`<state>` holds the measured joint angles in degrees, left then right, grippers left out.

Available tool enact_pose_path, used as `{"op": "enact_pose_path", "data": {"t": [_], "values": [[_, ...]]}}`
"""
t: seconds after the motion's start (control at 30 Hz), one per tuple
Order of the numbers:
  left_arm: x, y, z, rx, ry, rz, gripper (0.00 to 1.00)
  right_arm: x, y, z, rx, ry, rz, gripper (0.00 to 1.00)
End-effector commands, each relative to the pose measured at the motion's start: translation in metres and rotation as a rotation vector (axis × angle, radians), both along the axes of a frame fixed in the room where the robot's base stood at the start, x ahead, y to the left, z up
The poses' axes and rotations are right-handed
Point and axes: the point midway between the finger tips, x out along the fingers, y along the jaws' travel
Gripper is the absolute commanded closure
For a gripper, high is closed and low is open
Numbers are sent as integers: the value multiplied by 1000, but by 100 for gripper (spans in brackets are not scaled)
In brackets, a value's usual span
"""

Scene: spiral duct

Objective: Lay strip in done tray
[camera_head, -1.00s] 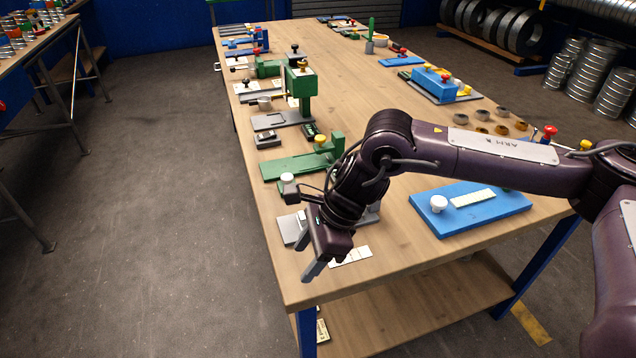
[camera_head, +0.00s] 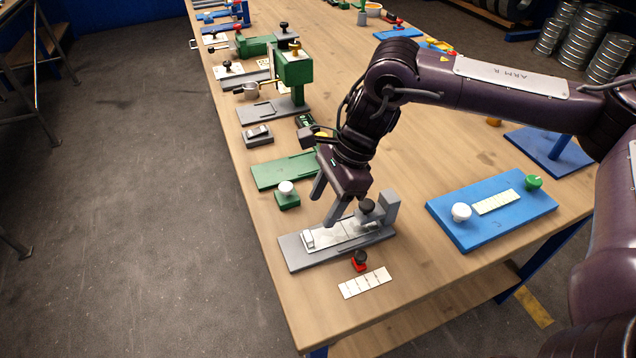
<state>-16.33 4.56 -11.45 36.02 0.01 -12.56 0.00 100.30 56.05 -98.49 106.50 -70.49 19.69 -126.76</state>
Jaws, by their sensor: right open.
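My right gripper (camera_head: 325,201) is open, fingers pointing down, over the far left part of a grey fixture (camera_head: 293,254). A pale, shiny strip (camera_head: 345,234) lies on this fixture, under a dark-knobbed clamp. Nothing shows between the fingers. I cannot tell whether they touch the fixture. A cream strip (camera_head: 497,202) with marks lies on a blue plate (camera_head: 470,231) at the right, between a white knob and a green knob. I cannot tell which thing is the done tray. My left gripper is out of view.
A white marked card (camera_head: 365,282) and a small red-based black knob (camera_head: 360,260) lie in front of the fixture. A green block with a white knob (camera_head: 287,195) and a green plate (camera_head: 280,171) stand behind left. Bare wood separates fixture and blue plate.

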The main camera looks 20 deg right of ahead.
Motion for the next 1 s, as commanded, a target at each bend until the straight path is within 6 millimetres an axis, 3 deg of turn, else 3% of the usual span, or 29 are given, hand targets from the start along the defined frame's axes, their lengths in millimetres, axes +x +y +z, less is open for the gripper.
{"op": "enact_pose_path", "data": {"t": [0.4,0.6,0.8,0.93,1.0], "values": [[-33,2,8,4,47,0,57,-2,21,-50,-1,5,1,46],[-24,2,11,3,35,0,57,-1,28,-68,0,2,0,46],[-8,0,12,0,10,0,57,-1,29,-71,-1,0,-1,46],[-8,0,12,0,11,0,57,-1,29,-71,-1,0,-1,46],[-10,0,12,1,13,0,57,-1,29,-71,0,1,-1,56]]}}
